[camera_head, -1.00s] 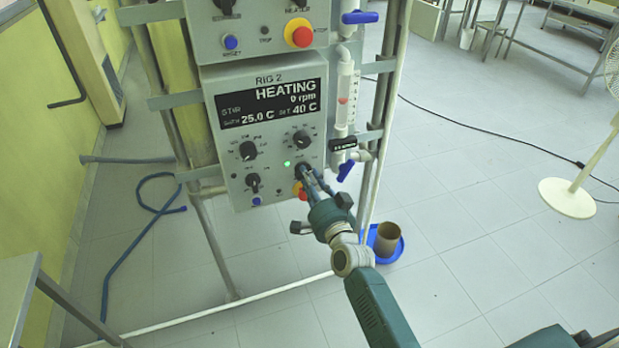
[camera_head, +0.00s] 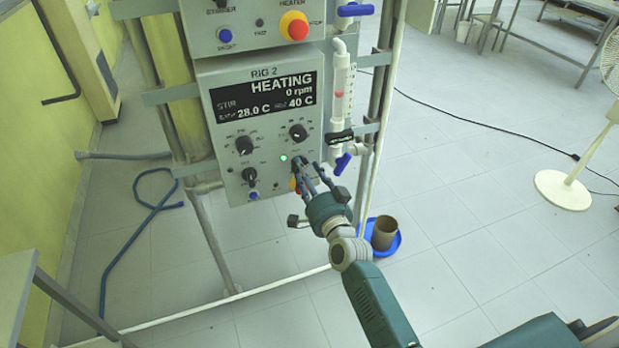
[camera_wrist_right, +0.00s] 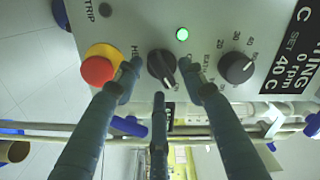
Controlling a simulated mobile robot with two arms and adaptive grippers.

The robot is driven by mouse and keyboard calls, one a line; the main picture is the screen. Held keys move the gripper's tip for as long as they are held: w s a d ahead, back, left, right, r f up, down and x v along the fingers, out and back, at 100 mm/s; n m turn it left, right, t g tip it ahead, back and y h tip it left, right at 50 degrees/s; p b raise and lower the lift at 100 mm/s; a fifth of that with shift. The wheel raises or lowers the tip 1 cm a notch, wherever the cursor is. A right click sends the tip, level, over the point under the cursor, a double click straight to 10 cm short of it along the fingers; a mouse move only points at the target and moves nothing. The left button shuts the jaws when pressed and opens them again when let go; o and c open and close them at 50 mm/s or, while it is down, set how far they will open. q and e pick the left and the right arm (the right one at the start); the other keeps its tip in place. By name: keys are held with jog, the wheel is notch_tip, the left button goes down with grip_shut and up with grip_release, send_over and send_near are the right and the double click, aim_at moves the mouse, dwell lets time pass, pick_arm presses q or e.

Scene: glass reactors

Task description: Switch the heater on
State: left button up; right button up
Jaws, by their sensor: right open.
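The RIG 2 control box (camera_head: 262,125) hangs on the frame; its display (camera_head: 263,97) reads HEATING, 0 rpm, bath 28.0 C and set 40 C. A green lamp (camera_head: 283,158) is lit, and it also shows in the right wrist view (camera_wrist_right: 182,34). The black heater knob (camera_wrist_right: 162,66) sits between the fingers of my right gripper (camera_wrist_right: 162,78) in the right wrist view. In the head view my right gripper (camera_head: 308,178) is at the lower right of the box, its fingers open around the knob and partly hiding it. My left gripper is not in view.
A red button on a yellow base (camera_wrist_right: 100,68) is close beside one finger. A set knob (camera_wrist_right: 236,67) is on the other side. A glass tube with blue valves (camera_head: 340,95) stands right of the box. A brown pot (camera_head: 384,233) rests in a blue dish on the floor.

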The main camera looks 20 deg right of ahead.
jog(key=s, duration=1.2)
jog(key=shift+d, duration=0.2)
